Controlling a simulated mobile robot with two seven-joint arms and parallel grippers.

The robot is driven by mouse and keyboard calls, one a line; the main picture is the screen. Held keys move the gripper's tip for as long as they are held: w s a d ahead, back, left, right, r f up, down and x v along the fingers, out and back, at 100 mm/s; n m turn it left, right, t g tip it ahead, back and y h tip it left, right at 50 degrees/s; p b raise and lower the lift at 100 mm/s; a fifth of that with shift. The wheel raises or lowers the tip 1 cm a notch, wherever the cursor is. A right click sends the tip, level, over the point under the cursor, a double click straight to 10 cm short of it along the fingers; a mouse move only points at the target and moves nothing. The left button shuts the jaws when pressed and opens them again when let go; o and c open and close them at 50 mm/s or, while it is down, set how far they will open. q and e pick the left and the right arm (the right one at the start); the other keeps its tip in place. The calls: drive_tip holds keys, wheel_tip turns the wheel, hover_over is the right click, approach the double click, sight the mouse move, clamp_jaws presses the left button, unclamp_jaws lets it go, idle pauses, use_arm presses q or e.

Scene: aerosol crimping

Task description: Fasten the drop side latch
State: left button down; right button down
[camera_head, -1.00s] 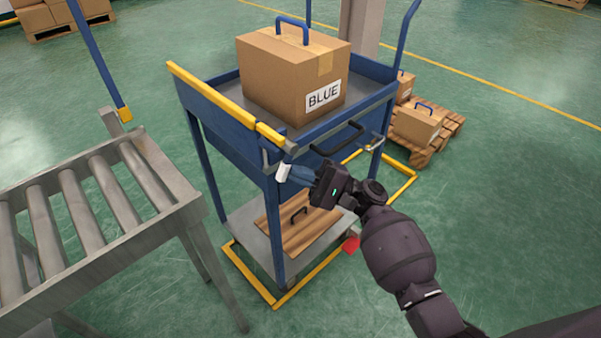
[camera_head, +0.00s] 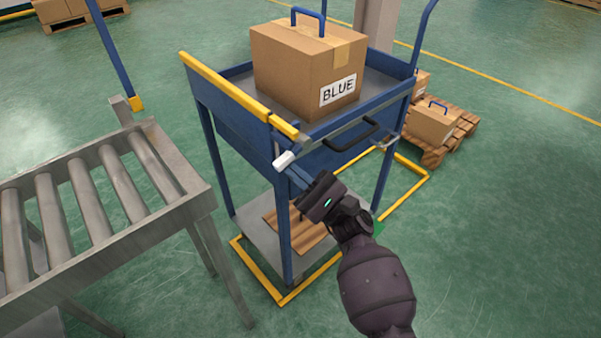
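The blue cart's drop side (camera_head: 228,112) has a yellow top rail and stands upright along the cart's left side. A latch with a white grip (camera_head: 284,159) sits at its near corner, below the end of the yellow rail. My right gripper (camera_head: 293,171) reaches up from the lower right, its blue-grey fingertips at the white grip. The fingers look close together, but I cannot tell whether they hold the grip or only touch it. My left gripper is not in view.
A carton marked BLUE (camera_head: 307,70) stands on the cart's top deck. A black handle (camera_head: 351,134) is on the cart's near end. A roller conveyor (camera_head: 95,205) stands left of the cart with a gap between. A pallet (camera_head: 438,150) with cartons lies behind right.

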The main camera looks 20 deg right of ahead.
drive_tip(key=shift+s+a+r, duration=0.15)
drive_tip(key=shift+a+r, duration=0.4)
drive_tip(key=shift+r, duration=0.2)
idle(0.3)
drive_tip(key=v, duration=0.7)
drive_tip(key=shift+s+f, duration=0.15)
drive_tip(key=shift+f, duration=0.1)
drive_tip(key=shift+d, duration=0.15)
idle(0.6)
